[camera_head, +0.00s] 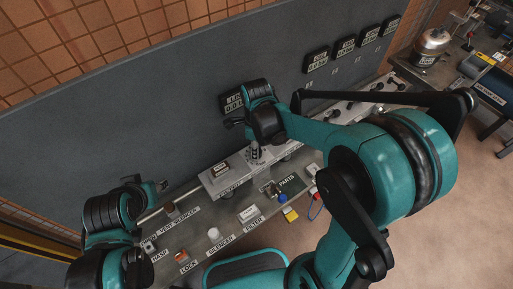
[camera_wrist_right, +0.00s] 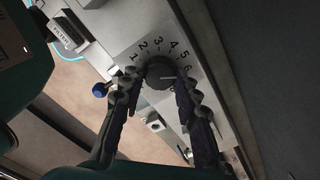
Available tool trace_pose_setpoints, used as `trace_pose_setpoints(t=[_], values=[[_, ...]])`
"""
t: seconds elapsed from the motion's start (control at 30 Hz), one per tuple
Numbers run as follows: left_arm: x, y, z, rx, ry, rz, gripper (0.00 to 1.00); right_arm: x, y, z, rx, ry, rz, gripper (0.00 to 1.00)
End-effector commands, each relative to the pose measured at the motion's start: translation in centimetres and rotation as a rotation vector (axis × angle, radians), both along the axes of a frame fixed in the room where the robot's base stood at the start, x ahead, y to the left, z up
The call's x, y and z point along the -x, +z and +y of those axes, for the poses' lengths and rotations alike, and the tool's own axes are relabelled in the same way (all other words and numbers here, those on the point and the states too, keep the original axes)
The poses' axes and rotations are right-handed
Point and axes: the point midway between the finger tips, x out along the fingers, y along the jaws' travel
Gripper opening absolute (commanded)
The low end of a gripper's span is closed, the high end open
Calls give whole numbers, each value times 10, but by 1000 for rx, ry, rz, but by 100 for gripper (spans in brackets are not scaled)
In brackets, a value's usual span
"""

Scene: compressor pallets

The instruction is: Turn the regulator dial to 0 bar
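The regulator dial (camera_wrist_right: 160,72) is a round black knob on a light grey plate with printed numbers in the right wrist view. Numbers 1 to 6 run around its far side, and a pale pointer line on it points toward the right, near the 6. My right gripper (camera_wrist_right: 160,82) has one finger on each side of the dial, with the fingertips appearing to touch its rim. In the head view, my right gripper (camera_head: 254,150) hangs over the bench and hides the dial. My left gripper (camera_head: 148,184) is open and empty above the bench's left end.
The bench (camera_head: 205,240) carries labelled small parts, a parts tray (camera_head: 291,184) and a blue-capped part (camera_head: 282,198). A grey wall panel (camera_head: 150,110) with black displays (camera_head: 316,60) stands behind. A blue-knobbed part (camera_wrist_right: 100,90) lies close to my right gripper's left finger.

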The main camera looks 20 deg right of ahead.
Motion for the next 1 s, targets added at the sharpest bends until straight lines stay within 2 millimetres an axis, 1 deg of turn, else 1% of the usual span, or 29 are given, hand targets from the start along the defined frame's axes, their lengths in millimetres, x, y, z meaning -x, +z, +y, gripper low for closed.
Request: trace_pose_setpoints(t=[0.03,0.07,0.3,0.47,0.67,1.0], values=[[0,0,0,0,0,0,40,0,0,0,0,0,0,7],[0,0,0,0,0,0,40,0,0,0,0,0,0,2],[0,0,0,0,0,0,40,0,0,0,0,8,0,2],[0,0,0,0,0,0,40,0,0,0,0,50,0,2],[0,1,0,0,0,0,40,0,0,0,0,168,0,2],[0,2,0,0,0,0,40,0,0,0,0,479,0,2]])
